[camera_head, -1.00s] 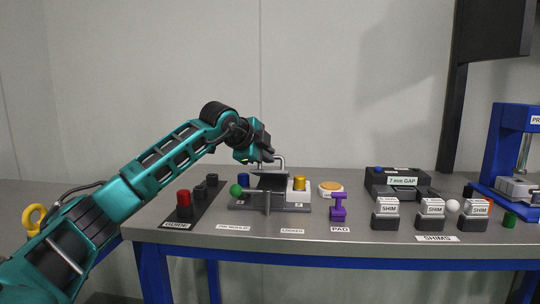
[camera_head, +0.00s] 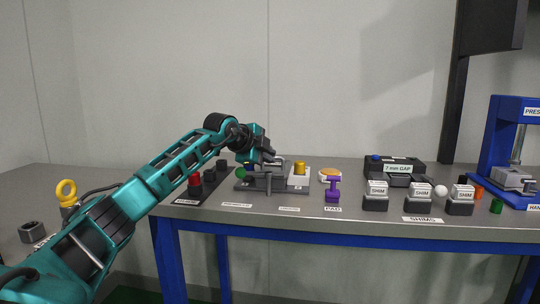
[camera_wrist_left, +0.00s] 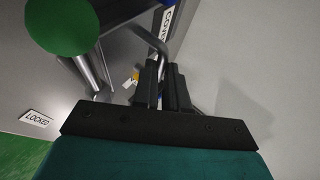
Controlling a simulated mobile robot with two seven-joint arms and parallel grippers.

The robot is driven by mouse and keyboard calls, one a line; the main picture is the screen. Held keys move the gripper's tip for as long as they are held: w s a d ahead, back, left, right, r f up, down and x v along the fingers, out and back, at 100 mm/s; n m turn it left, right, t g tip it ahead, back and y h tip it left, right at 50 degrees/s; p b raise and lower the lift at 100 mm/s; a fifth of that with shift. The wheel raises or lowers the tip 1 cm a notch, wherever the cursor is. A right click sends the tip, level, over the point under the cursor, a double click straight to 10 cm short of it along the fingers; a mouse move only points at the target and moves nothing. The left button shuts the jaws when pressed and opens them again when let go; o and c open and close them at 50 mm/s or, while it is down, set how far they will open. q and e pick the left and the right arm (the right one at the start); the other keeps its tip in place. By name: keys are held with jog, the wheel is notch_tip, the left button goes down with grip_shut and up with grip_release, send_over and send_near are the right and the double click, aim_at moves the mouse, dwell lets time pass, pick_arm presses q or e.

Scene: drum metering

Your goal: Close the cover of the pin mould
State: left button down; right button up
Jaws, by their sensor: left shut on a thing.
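The pin mould (camera_head: 292,190) is a grey block on the table, with a lever ending in a green knob (camera_head: 242,173) at its left front. The knob also shows large in the left wrist view (camera_wrist_left: 62,24). My left gripper (camera_head: 272,161) is low over the mould, in from the left. In the left wrist view its fingers (camera_wrist_left: 163,82) are shut on the bent metal handle (camera_wrist_left: 150,38) of the cover. The cover is mostly hidden behind the lever and gripper, so I cannot tell whether it lies fully flat. My right gripper is not in view.
A yellow-topped white block (camera_head: 300,174) stands at the mould's right. A dark guide strip with a red knob (camera_head: 194,180) is at its left. A purple pad tool (camera_head: 333,190), several shim blocks (camera_head: 376,196) and a blue press (camera_head: 490,150) stand further right.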

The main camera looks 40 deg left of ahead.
pick_arm(q)
jog(key=shift+s+d+f+g, duration=0.1)
jog(key=shift+d+f+g, duration=0.1)
jog(key=shift+f, duration=0.5)
jog(key=shift+s+d+f+g, duration=0.1)
jog(key=shift+d+f+g, duration=0.1)
jog(key=shift+f, duration=0.45)
jog(key=c, duration=1.6)
grip_release()
jog(key=shift+o, duration=0.8)
jog(key=shift+s+r, duration=0.1)
jog(key=shift+s, duration=0.05)
jog(key=a+v, duration=0.1)
jog(key=v, duration=1.2)
jog(key=shift+d+r+t, duration=0.25)
jog(key=shift+r+t, duration=0.05)
jog(key=shift+r, duration=0.2)
